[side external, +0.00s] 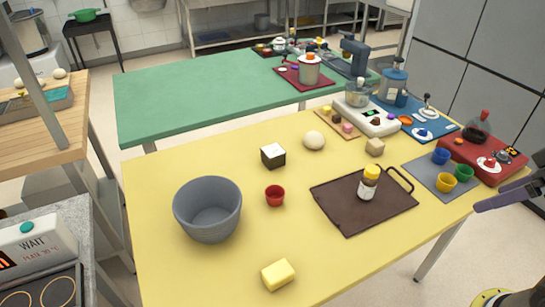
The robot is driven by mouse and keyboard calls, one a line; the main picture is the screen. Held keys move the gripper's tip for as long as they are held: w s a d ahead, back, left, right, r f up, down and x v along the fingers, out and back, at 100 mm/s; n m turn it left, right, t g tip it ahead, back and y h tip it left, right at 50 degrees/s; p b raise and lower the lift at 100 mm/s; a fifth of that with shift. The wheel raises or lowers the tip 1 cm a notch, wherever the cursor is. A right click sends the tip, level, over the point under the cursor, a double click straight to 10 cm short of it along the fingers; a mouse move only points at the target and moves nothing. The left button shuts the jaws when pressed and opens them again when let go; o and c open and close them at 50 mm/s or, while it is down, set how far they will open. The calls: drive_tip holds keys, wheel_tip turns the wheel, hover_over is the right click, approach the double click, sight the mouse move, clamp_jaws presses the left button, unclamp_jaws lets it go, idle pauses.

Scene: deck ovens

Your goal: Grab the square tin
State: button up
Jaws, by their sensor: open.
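The square tin (273,162) is a small dark box with a white top. It stands upright on the yellow table (160,275), left of a pale dough ball (314,140) and behind a red cup (275,195). My gripper (490,203) shows only in part at the right edge, as grey finger-like parts. It is open, and nothing shows held in it. It is far to the right of the tin, beyond the brown tray.
A grey bowl (207,207) stands front left of the tin. A brown tray (340,212) with a yellow-capped bottle (368,183) lies to its right. A yellow block (278,274) lies near the front. Coloured cups and a red appliance (470,157) crowd the right end.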

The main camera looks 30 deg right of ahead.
drive_tip(key=shift+o, duration=1.4)
